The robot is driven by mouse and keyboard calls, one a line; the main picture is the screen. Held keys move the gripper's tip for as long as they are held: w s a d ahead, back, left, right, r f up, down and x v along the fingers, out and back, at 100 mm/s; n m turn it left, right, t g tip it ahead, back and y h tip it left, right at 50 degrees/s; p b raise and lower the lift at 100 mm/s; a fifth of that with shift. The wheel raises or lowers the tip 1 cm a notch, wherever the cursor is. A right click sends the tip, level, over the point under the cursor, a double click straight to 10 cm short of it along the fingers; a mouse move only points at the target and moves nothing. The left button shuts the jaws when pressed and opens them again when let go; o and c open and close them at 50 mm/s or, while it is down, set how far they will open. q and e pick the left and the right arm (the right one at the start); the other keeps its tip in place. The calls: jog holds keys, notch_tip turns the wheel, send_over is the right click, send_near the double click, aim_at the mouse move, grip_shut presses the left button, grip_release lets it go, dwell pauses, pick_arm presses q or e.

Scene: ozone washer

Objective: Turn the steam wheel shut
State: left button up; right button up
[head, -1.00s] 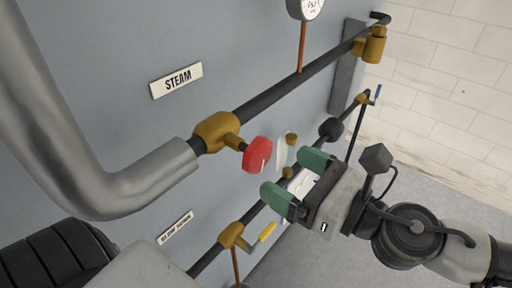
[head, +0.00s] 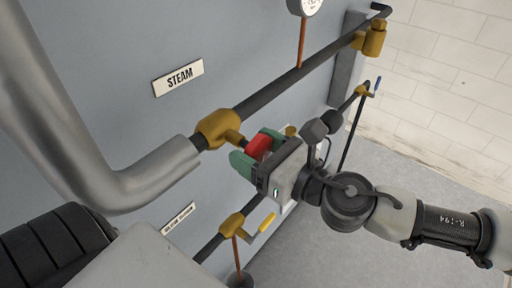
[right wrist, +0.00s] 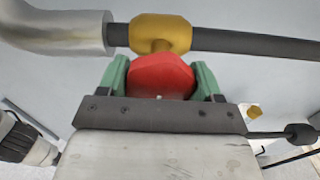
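The steam wheel is a red knob (head: 259,146) on the stem of a brass valve (head: 219,128) in the steam pipe. The right wrist view shows the red knob (right wrist: 161,77) in the middle, just in front of the brass valve body (right wrist: 161,33). My right gripper (head: 257,150) has its two green fingers on either side of the knob. In the right wrist view the fingers (right wrist: 161,80) flank the knob closely; whether both press on it cannot be told. My left gripper is not in view.
A STEAM label (head: 178,78) is on the grey panel above the valve. Below is a second pipe with a brass valve (head: 231,226) and yellow lever (head: 262,228). A thick silver pipe (head: 150,180) bends in from the left. A gauge (head: 303,6) is at the top.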

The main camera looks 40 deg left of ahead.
jog(key=shift+c, duration=1.3)
